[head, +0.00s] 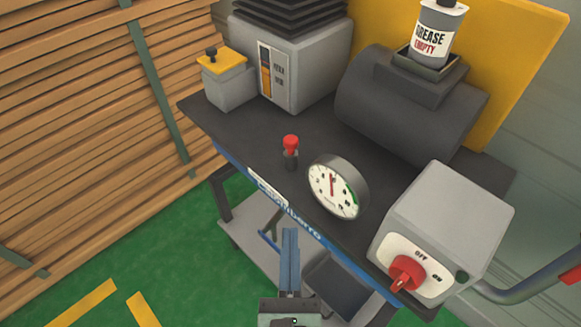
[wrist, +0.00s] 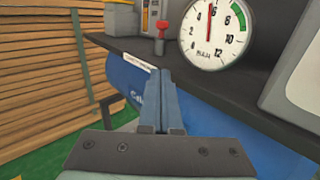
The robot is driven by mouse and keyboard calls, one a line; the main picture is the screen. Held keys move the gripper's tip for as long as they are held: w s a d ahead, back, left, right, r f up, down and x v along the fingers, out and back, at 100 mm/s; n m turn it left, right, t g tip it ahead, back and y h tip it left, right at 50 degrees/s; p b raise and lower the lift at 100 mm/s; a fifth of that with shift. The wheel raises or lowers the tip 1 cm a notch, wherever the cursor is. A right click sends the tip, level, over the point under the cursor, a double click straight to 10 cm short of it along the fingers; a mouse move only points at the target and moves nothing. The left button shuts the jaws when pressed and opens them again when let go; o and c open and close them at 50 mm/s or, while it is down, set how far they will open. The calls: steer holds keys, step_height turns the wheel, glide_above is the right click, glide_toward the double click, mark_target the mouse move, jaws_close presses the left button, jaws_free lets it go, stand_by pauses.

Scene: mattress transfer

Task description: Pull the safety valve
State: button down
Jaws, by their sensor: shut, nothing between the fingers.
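The safety valve (head: 291,148) is a small red knob on a dark grey stem, upright on the dark bench top just left of the pressure gauge. It also shows in the wrist view (wrist: 162,26) near the top middle. My gripper (head: 290,232) has blue fingers shut together with nothing between them. It is in front of the bench edge, below and apart from the valve in the head view. In the wrist view the fingertips (wrist: 156,74) point toward the bench edge, under the valve.
A round gauge (head: 336,188) stands right of the valve. A grey switch box (head: 450,215) with a red knob (head: 406,273) is at the bench's right front. A dark motor (head: 405,105) and a grey ribbed unit (head: 300,70) stand behind. A wooden slat wall (head: 80,120) is on the left.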

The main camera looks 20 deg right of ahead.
steer(key=shift+w+d, duration=0.1)
steer(key=shift+w, duration=0.05)
steer(key=p, duration=0.3)
glide_toward(291, 151)
steer(key=w+f, duration=0.1)
steer(key=w+d, duration=0.1)
steer(key=w+f, duration=0.1)
steer(key=shift+w+d+f, duration=0.3)
steer(key=shift+w+d+r+p, duration=0.15)
steer(key=shift+w+r+p, duration=0.15)
steer(key=shift+r+p, duration=0.25)
steer(key=shift+w+d+r+p, duration=0.15)
steer(key=shift+w+r+p, duration=0.25)
steer(key=shift+p, duration=0.25)
steer(key=shift+w+d+r+p, duration=0.2)
steer(key=shift+w+r+p, duration=0.1)
steer(key=shift+w+r, duration=0.05)
